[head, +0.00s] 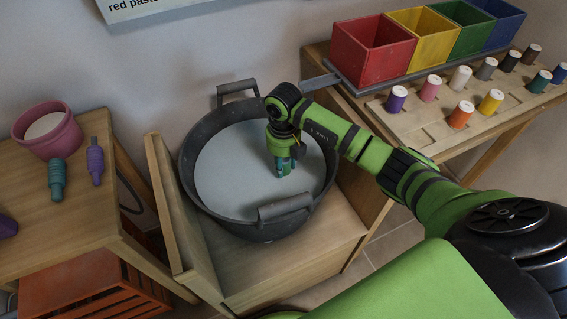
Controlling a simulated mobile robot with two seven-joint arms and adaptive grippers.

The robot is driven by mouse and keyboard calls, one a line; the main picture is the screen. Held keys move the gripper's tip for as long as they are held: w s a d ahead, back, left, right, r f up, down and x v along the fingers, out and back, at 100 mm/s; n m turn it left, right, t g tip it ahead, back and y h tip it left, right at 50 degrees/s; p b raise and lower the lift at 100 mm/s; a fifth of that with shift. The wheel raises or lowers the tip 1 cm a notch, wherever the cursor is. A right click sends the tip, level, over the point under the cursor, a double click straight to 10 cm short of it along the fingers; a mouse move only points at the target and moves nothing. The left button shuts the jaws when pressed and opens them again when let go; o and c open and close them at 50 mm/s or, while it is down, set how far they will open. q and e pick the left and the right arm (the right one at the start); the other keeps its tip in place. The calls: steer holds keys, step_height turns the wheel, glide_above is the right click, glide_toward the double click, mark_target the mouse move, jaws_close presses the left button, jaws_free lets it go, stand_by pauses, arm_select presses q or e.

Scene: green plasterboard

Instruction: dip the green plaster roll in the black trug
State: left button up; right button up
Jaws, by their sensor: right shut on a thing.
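The black trug (188,165) stands on a low wooden stand, with a pale, smooth surface of liquid filling its inside. My right gripper (285,166) points down inside the trug's rim, right of the middle. It is shut on a small blue-green thing, which looks like the green plaster roll; the fingers hide most of it. Its lower end is at or close to the pale surface; I cannot tell whether it touches. My left gripper is not in view.
The trug's handles (286,208) rise at its front and back. At right, a wooden rack (418,122) holds several coloured rolls before red (368,52), yellow, green and blue bins. At left, a table (85,225) bears a pink pot (66,137) and teal and purple tools.

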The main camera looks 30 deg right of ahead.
step_height(320, 180, up, 13)
steer(key=p, duration=0.9)
steer(key=shift+f, duration=0.2)
steer(key=shift+f, duration=0.15)
